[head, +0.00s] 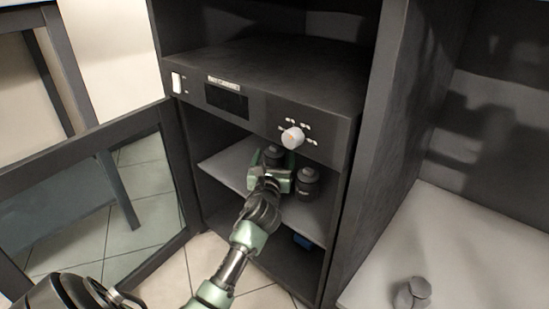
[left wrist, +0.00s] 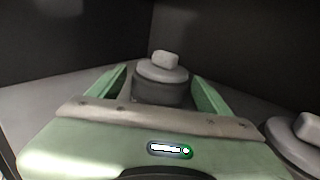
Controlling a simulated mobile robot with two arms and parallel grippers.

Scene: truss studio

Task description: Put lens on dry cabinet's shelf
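The dry cabinet (head: 335,125) stands open, with a control panel and white knob above its shelf (head: 228,165). My left gripper (head: 272,163) reaches inside over the shelf. A dark lens with a grey cap (head: 273,153) stands upright between its fingers; it also shows in the left wrist view (left wrist: 161,82). The fingers (left wrist: 158,85) stand either side of the lens, slightly wider than it, with a narrow gap visible. A second dark lens (head: 308,184) stands upright on the shelf to the right, partly visible in the wrist view (left wrist: 296,138). My right gripper is not in view.
The cabinet's glass door (head: 95,205) is swung open to the left. A blue object (head: 303,241) lies in the compartment below the shelf. A grey object (head: 412,293) sits on a pale surface (head: 460,250) at the right. The cabinet's side wall is close to the second lens.

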